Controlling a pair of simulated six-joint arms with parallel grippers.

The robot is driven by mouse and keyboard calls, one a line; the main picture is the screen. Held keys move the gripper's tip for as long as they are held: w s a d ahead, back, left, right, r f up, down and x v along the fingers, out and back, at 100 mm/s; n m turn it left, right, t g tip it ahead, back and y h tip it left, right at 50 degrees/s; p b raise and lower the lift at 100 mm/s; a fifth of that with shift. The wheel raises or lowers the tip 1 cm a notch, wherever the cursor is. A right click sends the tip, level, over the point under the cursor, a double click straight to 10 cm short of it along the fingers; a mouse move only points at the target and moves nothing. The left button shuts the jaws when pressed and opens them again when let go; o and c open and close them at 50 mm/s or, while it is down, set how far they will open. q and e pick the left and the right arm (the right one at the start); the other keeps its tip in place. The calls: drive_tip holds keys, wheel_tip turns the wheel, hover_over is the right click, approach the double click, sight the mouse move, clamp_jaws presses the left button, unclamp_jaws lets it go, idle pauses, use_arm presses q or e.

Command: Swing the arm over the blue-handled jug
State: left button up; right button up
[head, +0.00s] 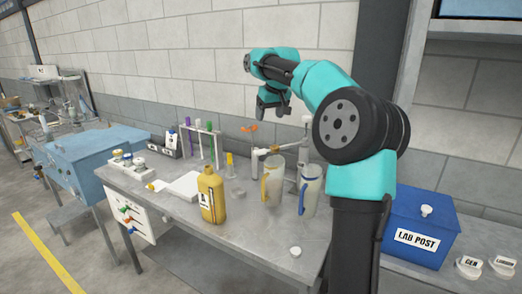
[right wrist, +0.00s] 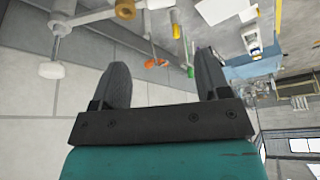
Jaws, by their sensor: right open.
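The blue-handled jug (head: 312,188) stands upright on the grey bench in the head view, at the right of a pair of clear jugs. The other jug (head: 273,182), with a yellow handle, stands just left of it. My right gripper (head: 271,108) hangs above and behind the jugs, a little to their left, near the wall. It is open and empty, touching neither jug. In the right wrist view its two dark fingers (right wrist: 167,82) are spread apart with nothing between them. I cannot make out the blue-handled jug for sure there. My left gripper is not in view.
A yellow bottle (head: 211,194) stands left of the jugs. A stand with an orange clamp (head: 250,128) rises behind them. A blue LAB POST box (head: 419,226) is at the right. The bench front is mostly clear, with a small white cap (head: 295,251).

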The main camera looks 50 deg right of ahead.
sight(261, 150)
drive_tip(key=x, duration=1.7)
drive_tip(key=shift+f, duration=0.1)
drive_tip(key=c, duration=1)
drive_tip(key=shift+s+a, duration=0.1)
